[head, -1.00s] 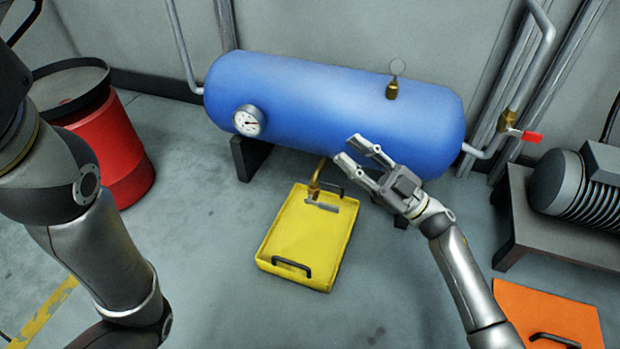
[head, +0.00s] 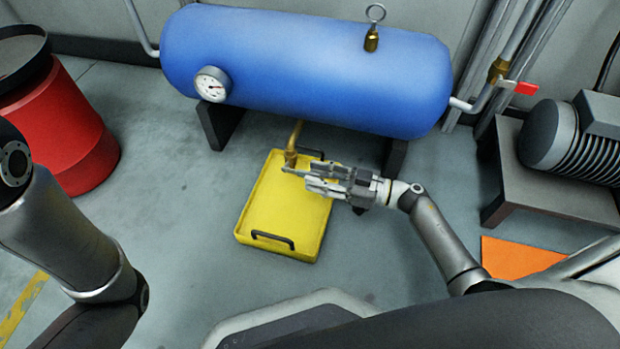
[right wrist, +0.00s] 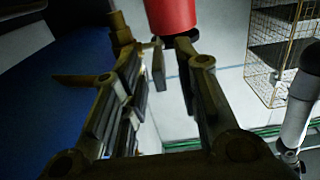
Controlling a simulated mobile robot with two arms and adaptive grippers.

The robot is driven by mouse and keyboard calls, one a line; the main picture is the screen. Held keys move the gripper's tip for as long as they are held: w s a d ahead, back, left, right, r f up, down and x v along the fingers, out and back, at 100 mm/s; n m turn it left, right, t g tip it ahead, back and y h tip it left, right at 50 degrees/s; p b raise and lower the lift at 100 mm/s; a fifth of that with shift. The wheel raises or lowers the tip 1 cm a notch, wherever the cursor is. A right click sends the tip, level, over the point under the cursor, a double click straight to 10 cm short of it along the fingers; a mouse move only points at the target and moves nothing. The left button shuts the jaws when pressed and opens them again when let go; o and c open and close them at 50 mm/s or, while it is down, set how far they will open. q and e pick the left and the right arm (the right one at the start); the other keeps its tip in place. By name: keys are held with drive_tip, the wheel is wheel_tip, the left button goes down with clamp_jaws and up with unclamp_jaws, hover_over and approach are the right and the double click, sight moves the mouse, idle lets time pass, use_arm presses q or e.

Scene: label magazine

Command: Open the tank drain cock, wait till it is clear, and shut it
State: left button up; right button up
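The blue tank (head: 310,65) lies on its stand at the back. The brass drain cock (head: 291,157) hangs from a bent pipe under it, above the yellow drip tray (head: 262,215). Its short grey lever (head: 290,171) points right, towards my right gripper (head: 308,178). That gripper is low over the tray, fingers pointing left at the cock. In the right wrist view its fingers (right wrist: 163,85) stand apart, with the grey lever end (right wrist: 158,67) in the gap, not visibly clamped. The brass cock also shows there (right wrist: 122,35). I see no flow. My left gripper is out of view.
A red drum (head: 60,130) stands at left and a compressor (head: 570,140) on a dark stand at right. A gauge (head: 212,84), a ring-topped brass valve (head: 372,35) and a red-handled valve (head: 522,88) are on the tank and pipes. An orange panel (head: 515,258) lies at right.

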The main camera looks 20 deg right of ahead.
drive_tip(key=shift+b+x, duration=0.3)
drive_tip(key=shift+x, duration=0.8)
clamp_jaws()
